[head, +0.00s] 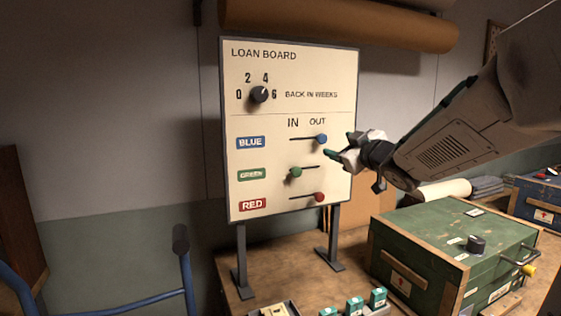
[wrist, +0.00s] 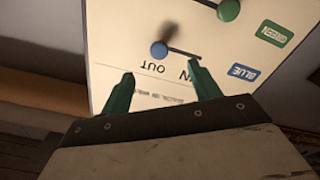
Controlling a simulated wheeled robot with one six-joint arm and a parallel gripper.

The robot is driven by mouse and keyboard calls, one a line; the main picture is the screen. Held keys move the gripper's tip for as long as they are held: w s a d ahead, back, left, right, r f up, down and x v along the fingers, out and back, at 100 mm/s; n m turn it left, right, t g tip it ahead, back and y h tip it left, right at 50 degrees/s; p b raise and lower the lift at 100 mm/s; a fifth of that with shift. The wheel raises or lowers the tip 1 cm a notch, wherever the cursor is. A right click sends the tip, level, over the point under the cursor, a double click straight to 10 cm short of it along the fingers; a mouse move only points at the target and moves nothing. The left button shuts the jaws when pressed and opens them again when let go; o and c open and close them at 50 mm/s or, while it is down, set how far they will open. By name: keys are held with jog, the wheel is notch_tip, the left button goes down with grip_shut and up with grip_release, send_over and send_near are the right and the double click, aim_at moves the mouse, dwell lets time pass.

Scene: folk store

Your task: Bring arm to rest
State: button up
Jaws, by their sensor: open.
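My arm reaches in from the right in the head view. My gripper (head: 338,150) is open and empty in front of the right side of the loan board (head: 262,209), close to the blue slider knob (head: 321,138). In the wrist view the two green fingers of my gripper (wrist: 158,90) are spread apart, with the board (wrist: 110,40) beyond them, upside down. The blue knob (wrist: 159,49) shows past the fingertips with nothing held. The blue and red (head: 319,197) knobs are at the OUT end; the green knob (head: 295,172) is at the IN end.
A green wooden crate (head: 395,243) with a black knob stands on the workbench (head: 335,290) below my arm. Small green-topped items (head: 378,297) sit at the front edge. A blue tube-frame handle (head: 187,270) rises at the left. A brown roll (head: 340,25) hangs above the board.

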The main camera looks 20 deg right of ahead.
jog(key=s+d+f+m+g+h, duration=0.3)
jog(key=d+f+m+g+h, duration=0.1)
jog(key=d+f, duration=0.25)
jog(key=s+a+f+m+g+h, duration=0.1)
jog(key=s+a+f+m+g, duration=0.25)
jog(key=s+f+g, duration=0.45)
jog(key=s+a+f+g+y, duration=0.1)
jog(key=s+a+g+y, duration=0.1)
jog(key=s+a, duration=0.7)
jog(key=s+a+f+n+g+y, duration=0.1)
jog(key=s+a+f+g+y, duration=0.1)
jog(key=s+a, duration=0.8)
jog(key=shift+s+a+f+g+y, duration=0.25)
jog(key=shift+s+y, duration=0.25)
jog(key=shift+s, duration=0.75)
jog(key=shift+n, duration=0.25)
